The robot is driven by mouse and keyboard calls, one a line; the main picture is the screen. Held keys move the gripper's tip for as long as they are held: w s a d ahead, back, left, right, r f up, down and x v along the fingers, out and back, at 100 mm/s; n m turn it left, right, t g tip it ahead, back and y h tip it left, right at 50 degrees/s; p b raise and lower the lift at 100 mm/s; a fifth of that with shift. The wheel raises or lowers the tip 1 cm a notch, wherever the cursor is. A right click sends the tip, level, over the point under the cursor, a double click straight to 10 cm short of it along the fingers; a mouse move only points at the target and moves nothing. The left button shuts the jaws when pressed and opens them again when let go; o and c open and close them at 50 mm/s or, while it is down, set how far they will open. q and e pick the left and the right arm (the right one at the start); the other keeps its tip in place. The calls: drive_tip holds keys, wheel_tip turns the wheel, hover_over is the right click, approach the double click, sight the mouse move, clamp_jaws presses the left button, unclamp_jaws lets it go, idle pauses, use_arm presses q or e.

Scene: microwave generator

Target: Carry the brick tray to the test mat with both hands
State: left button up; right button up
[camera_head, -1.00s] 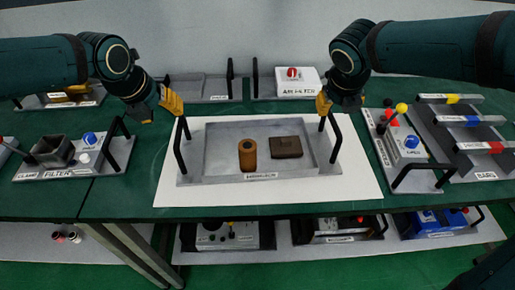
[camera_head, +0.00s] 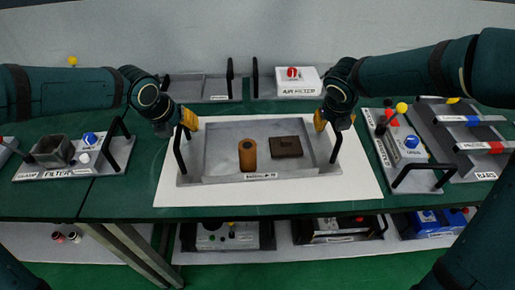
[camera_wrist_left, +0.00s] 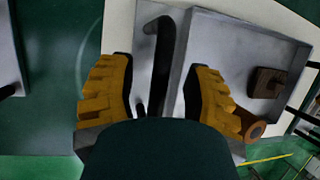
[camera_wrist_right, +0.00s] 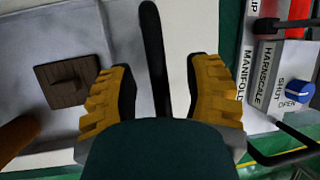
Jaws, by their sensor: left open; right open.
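The brick tray (camera_head: 225,137) is a grey shallow tray with a black upright handle at each end, lying on the white test mat (camera_head: 355,187). It holds an orange-brown cylinder (camera_head: 247,155) and a dark brown block (camera_head: 286,146). My left gripper (camera_head: 188,122) is open at the left handle (camera_head: 181,150); the left wrist view shows that handle (camera_wrist_left: 160,60) between its fingers. My right gripper (camera_head: 322,121) is open at the right handle (camera_head: 336,146); the right wrist view shows that handle (camera_wrist_right: 154,60) between its fingers. I cannot tell whether any finger touches.
A filter tray (camera_head: 75,168) stands left of the mat and a manifold tray (camera_head: 408,150) stands close at its right. An air filter box (camera_head: 288,88) is behind. More equipment (camera_head: 225,236) sits on a lower shelf below the front edge.

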use_arm(q)
clamp_jaws()
use_arm(e)
clamp_jaws()
use_arm(q)
drive_tip(key=shift+r, duration=0.15)
use_arm(e)
drive_tip(key=shift+r, duration=0.2)
